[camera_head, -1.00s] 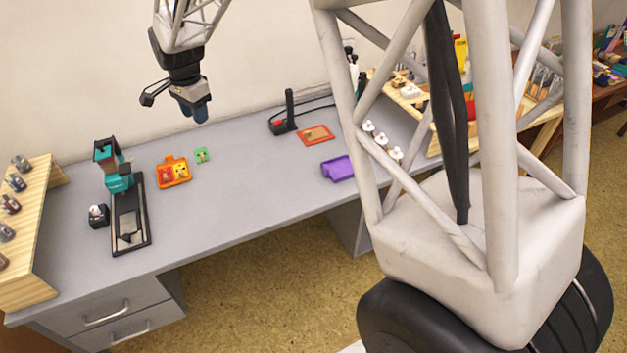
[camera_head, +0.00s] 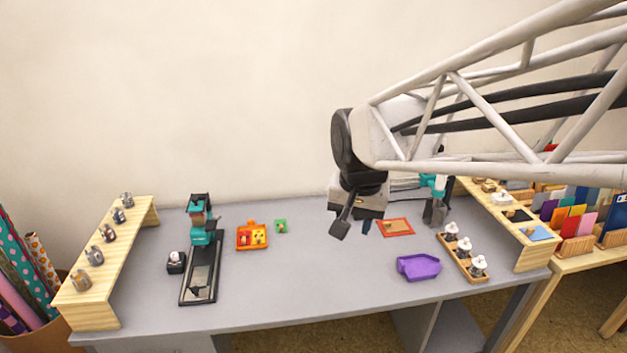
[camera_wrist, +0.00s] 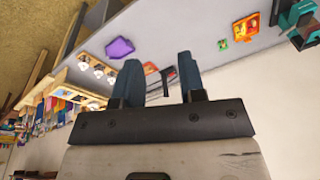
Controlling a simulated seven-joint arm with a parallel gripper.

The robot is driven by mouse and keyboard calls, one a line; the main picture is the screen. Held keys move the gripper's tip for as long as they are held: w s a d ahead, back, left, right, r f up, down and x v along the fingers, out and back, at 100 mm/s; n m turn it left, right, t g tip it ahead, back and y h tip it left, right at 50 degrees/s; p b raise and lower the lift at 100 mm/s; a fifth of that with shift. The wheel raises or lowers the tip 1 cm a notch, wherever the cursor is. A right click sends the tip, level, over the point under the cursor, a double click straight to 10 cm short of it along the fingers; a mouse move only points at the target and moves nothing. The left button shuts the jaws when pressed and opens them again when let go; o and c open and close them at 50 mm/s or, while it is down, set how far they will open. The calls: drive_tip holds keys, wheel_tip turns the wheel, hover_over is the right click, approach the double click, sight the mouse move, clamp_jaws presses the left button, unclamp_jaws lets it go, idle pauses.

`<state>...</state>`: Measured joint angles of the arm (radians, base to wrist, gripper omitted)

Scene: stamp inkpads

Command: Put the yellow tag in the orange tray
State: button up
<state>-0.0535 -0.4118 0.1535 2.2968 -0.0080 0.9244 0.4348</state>
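An orange tray (camera_head: 252,224) lies on the grey desk, left of centre in the head view. A red piece (camera_head: 244,238) sits in its left part and a yellow tag (camera_head: 260,235) in its right part. The tray also shows near the top right of the wrist view (camera_wrist: 246,27). My gripper (camera_wrist: 160,80) is open, its two dark blue fingers apart, with nothing held between them. In the head view it hangs above the right part of the desk, well right of the tray, and its fingertips are mostly hidden.
A green tag (camera_head: 281,226) lies right of the tray. A teal and black stamping machine (camera_head: 201,262) stands left of it. A purple tray (camera_head: 418,267), an orange-edged pad (camera_head: 397,227) and a wooden stamp rack (camera_head: 463,258) are at right. The desk's middle is clear.

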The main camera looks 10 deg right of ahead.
drive_tip(key=s+d+f+n, duration=0.1)
drive_tip(key=s+n, duration=0.1)
drive_tip(key=s, duration=0.5)
drive_tip(key=s+d+f+n, duration=0.1)
drive_tip(key=s+n, duration=0.1)
drive_tip(key=s, duration=0.5)
drive_tip(key=shift+d+t, duration=0.3)
drive_tip(key=shift+f, duration=0.1)
idle(0.4)
